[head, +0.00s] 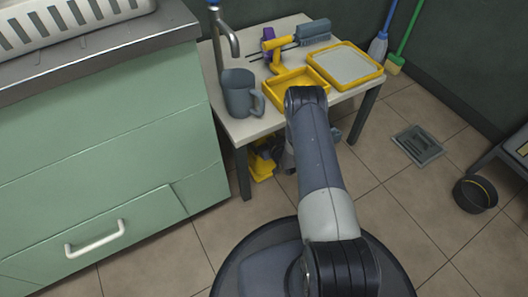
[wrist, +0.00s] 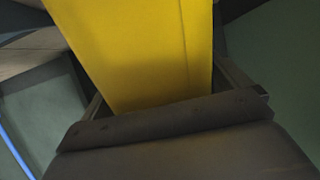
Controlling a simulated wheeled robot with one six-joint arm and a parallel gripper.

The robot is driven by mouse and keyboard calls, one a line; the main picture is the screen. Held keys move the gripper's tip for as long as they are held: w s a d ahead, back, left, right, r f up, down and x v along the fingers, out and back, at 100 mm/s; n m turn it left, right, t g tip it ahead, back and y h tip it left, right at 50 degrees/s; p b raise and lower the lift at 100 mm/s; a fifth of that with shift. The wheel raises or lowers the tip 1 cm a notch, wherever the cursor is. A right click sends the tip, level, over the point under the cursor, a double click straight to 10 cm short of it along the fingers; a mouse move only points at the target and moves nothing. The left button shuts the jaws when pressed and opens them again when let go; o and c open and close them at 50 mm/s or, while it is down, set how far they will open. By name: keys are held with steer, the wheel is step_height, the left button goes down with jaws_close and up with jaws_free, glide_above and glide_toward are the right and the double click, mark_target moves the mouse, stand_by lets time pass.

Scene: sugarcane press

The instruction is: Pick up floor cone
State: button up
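A yellow floor cone (head: 262,163) stands on the floor under the small table and is only partly visible in the head view. Its legible details are few, as the table and my arm cover much of it. In the wrist view a broad, plain yellow surface (wrist: 150,50) fills the upper middle, very close to the camera. My gripper (wrist: 165,85) has its fingers wide apart, one on each side of this yellow surface. A narrow dark gap shows at its right edge. In the head view the gripper is low, beside the cone under the table, mostly hidden behind my arm.
Green drawers (head: 110,180) stand at left. A floor drain (head: 418,146) and black bowl (head: 475,194) lie at right. Tiled floor is open at lower right.

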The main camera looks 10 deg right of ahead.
steer(key=c, duration=1.3)
